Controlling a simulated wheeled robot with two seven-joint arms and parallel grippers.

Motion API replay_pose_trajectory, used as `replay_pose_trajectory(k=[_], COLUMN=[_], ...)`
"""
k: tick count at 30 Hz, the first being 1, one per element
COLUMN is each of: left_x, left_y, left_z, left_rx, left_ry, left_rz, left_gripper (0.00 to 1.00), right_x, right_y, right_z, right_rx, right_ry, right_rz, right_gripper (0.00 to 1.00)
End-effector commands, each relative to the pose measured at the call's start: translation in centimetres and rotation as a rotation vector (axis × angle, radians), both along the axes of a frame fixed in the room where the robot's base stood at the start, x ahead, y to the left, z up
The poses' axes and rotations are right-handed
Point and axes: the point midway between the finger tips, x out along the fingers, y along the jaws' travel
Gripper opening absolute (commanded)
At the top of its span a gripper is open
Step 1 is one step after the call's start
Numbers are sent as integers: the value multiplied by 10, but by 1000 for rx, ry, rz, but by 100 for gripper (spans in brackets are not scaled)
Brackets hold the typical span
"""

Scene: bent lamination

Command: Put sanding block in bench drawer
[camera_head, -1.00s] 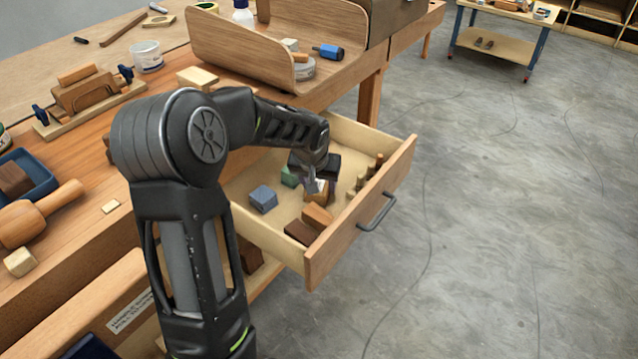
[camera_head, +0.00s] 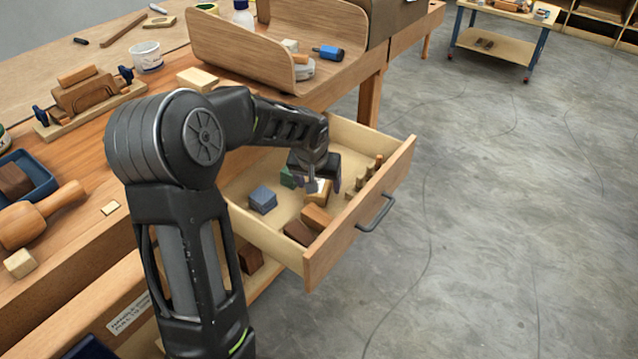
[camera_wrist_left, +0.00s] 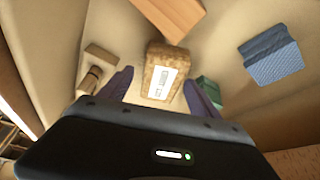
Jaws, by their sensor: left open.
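The sanding block, a speckled tan cork-like block with a white label, lies in the open bench drawer (camera_head: 285,226). It shows in the left wrist view (camera_wrist_left: 152,56) between my two fingers, and partly under the gripper in the head view (camera_head: 322,197). My left gripper (camera_head: 316,184) is inside the drawer, just above the block. Its fingers are spread, one to each side of the block, with a gap visible on both sides. My right gripper is not seen.
The drawer also holds a blue block (camera_head: 263,199), a green block (camera_head: 287,177), an orange-brown block (camera_head: 316,217), a dark brown block (camera_head: 299,232) and several small pegs along its front. The drawer front (camera_head: 362,218) juts over clear floor. A wooden tray (camera_head: 262,55) stands on the bench behind.

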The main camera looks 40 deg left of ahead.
Motion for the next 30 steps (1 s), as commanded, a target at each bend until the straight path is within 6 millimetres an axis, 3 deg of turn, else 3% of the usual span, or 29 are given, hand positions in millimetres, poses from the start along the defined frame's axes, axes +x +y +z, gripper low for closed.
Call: replay_pose_trajectory(k=[15, 21, 30], left_x=[-33, -39, -39], left_y=[-15, -17, -18], left_z=[91, 103, 103], left_rx=[0, -1, -1], left_ry=[-3, 0, 1], left_rz=[0, 0, 0], left_gripper=[72, 72, 72], right_x=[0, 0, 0], right_y=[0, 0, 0], right_z=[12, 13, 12], right_rx=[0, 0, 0], right_ry=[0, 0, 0], right_rz=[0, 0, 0], right_gripper=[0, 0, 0])
